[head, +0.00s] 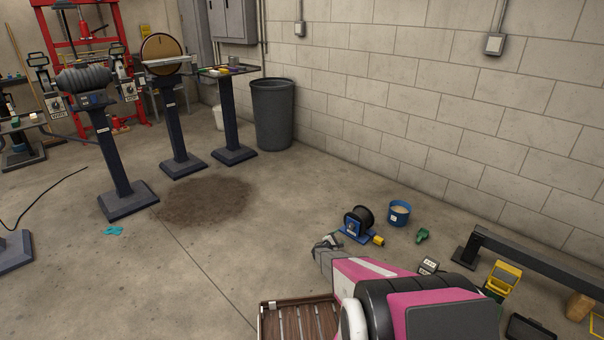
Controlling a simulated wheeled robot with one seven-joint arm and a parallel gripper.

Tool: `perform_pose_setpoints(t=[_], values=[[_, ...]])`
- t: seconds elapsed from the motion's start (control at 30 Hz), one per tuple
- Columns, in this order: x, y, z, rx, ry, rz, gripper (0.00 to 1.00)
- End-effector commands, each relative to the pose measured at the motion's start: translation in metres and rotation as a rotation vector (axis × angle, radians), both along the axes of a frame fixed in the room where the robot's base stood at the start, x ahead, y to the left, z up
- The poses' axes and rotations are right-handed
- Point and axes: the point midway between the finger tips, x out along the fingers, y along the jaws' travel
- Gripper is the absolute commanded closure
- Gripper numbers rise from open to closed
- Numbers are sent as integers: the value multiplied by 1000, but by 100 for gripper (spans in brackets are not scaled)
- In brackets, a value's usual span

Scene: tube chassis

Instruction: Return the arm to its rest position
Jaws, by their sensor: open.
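My arm reaches in from the bottom right of the head view, with pink and dark links. My gripper (326,243) is at its far end, low over the floor, and looks small and grey. Its jaws are apart and I see nothing between them. Part of the wrist is hidden behind the arm's own links. A slatted wooden tray (262,318) with a metal-cornered rim lies just left of the arm at the bottom edge.
Near the gripper on the floor are a black reel on a blue base (358,224), a blue tin (399,213) and a green item (422,235). A yellow work light (503,278) and a dark beam (530,262) stand at right.

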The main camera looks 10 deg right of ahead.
Motion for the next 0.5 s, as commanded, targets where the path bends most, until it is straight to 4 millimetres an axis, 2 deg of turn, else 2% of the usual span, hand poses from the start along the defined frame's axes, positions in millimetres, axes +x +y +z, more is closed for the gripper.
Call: perform_pose_setpoints(t=[0.17, 0.27, 0.37, 0.5], values=[[-24, -3, 45, 71, -31, -77, 27], [-51, -4, 88, 159, -63, -166, 27], [-84, -3, 134, 269, -96, -270, 27], [-138, 5, 195, 445, -138, -424, 27]])
